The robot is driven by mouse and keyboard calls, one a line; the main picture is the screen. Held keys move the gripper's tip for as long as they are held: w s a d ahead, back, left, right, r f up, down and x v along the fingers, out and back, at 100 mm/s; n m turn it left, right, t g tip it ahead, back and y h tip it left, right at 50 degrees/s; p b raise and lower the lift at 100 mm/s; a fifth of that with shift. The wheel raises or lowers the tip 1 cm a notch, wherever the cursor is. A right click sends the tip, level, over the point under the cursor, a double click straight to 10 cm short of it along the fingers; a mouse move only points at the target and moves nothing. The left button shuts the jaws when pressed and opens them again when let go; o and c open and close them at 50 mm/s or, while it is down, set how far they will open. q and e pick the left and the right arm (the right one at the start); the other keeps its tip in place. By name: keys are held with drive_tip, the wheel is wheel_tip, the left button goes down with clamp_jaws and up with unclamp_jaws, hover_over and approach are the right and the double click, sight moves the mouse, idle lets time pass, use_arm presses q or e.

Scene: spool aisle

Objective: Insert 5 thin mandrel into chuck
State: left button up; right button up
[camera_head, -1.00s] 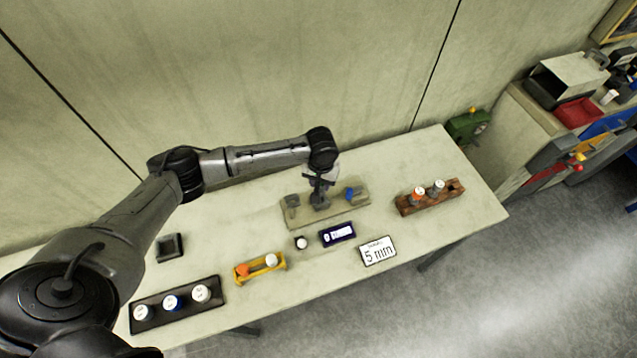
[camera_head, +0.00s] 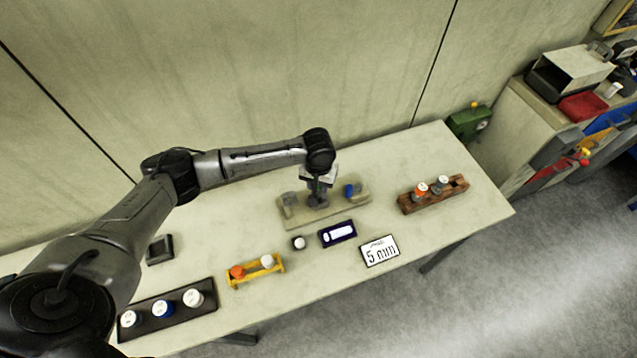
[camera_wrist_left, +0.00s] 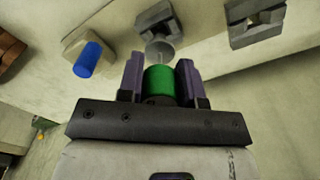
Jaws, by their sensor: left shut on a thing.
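My left gripper (camera_head: 318,188) is over the middle of a beige board (camera_head: 338,206) on the table. In the left wrist view, the left gripper (camera_wrist_left: 159,72) is shut on a green cylinder (camera_wrist_left: 160,84). A grey round part (camera_wrist_left: 159,50) shows just past the green cylinder, in front of the middle grey block (camera_wrist_left: 154,17). I cannot tell whether it belongs to the held piece or the board, or whether they touch. A blue cylinder (camera_head: 349,190) stands in a block at the board's right; it also shows in the wrist view (camera_wrist_left: 88,59). My right gripper is not in view.
A "5 mm" sign (camera_head: 379,251) and a dark blue display box (camera_head: 337,233) lie in front of the board. A brown rack (camera_head: 458,186) with orange and grey pieces stands right. A yellow rack (camera_head: 256,273) and a black tray (camera_head: 206,307) with capped pieces stand left.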

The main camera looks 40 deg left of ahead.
sight(318, 191)
use_arm(q)
drive_tip(key=shift+f, duration=0.25)
drive_tip(key=shift+f, duration=1.4)
drive_tip(key=o, duration=1)
wheel_tip(318, 191, up, 12)
drive_tip(key=shift+r+p, duration=0.1)
drive_tip(key=shift+p, duration=0.7)
drive_tip(key=shift+r, duration=0.75)
